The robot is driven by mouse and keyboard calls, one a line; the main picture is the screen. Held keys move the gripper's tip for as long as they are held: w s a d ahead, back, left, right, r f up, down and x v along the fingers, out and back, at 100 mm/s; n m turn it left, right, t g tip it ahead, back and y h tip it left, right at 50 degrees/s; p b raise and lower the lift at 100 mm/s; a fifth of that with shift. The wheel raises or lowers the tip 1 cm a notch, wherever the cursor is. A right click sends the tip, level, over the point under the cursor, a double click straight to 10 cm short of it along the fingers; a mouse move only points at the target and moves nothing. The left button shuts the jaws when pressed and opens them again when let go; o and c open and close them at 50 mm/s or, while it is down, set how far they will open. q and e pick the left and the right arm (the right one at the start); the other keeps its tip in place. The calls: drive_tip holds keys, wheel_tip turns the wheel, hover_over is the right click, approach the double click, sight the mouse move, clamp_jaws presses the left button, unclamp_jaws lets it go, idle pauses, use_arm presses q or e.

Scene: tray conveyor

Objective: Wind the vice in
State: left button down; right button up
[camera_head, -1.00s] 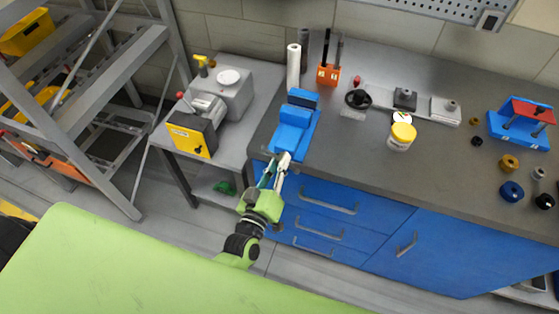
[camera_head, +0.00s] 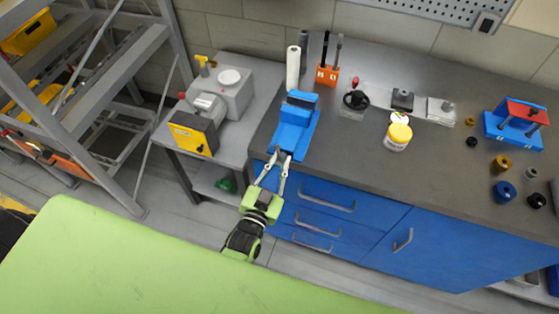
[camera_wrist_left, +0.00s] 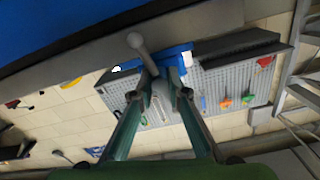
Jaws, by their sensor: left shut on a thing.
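The blue vice (camera_head: 293,131) sits at the left end of the grey bench, near its front edge. Its grey handle bar (camera_wrist_left: 140,48), with a rounded knob end, shows in the left wrist view between my fingertips. My left gripper (camera_head: 280,155) is at the front of the vice, below its screw end, and its fingertips (camera_wrist_left: 160,82) are shut on the handle. The fingers hide part of the handle. In the head view the handle is too small to make out clearly. My right gripper is not in view.
The bench (camera_head: 350,155) has blue drawers below. A yellow-lidded jar (camera_head: 398,135), an orange tool holder (camera_head: 327,76) and a white roll (camera_head: 293,67) stand right of or behind the vice. A grey machine (camera_head: 232,95) stands on a lower table to the left.

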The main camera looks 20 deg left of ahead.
use_arm(q)
drive_tip(key=shift+m, duration=0.9)
drive_tip(key=c, duration=1.9)
unclamp_jaws()
drive_tip(key=s, duration=1.2)
drive_tip(key=shift+a, duration=0.2)
drive_tip(key=shift+c, duration=0.3)
